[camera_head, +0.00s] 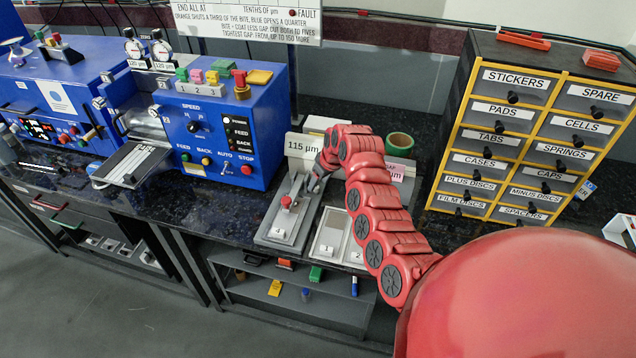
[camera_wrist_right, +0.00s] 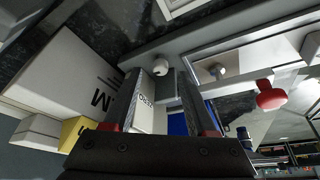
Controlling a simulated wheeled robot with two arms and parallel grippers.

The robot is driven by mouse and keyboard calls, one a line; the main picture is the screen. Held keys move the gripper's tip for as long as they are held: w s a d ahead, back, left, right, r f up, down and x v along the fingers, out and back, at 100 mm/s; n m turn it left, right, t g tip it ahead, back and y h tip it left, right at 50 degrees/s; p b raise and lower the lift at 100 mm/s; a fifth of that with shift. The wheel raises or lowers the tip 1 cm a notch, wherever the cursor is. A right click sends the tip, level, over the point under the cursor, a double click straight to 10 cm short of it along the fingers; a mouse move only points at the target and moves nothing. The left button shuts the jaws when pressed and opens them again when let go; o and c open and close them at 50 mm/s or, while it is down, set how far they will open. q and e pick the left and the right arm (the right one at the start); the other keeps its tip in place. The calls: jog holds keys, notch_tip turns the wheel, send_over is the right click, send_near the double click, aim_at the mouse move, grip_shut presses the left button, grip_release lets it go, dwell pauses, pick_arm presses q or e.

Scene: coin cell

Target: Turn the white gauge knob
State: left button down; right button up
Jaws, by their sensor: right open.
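A small white knob (camera_wrist_right: 161,67) sits on the side of a grey metal fixture in the right wrist view, just beyond my fingertips. My right gripper (camera_wrist_right: 160,85) is open, its two dark fingers reaching toward the knob; I cannot tell whether they touch it. In the head view my right gripper (camera_head: 316,181) is at the gauge fixture (camera_head: 275,234), behind the red arm, and the white knob is hidden there. A red knob (camera_wrist_right: 271,96) on a lever stands to the right of the fingers; it also shows in the head view (camera_head: 286,201). My left gripper is out of view.
A white "115 µm" sign (camera_head: 303,146) stands behind the fixture. A white tray (camera_head: 331,237) lies just right of it. A blue machine (camera_head: 222,140) stands to the left and a labelled drawer cabinet (camera_head: 520,125) to the right. Dark counter shows between machine and fixture.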

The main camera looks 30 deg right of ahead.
jog(key=shift+x, duration=0.9)
grip_shut()
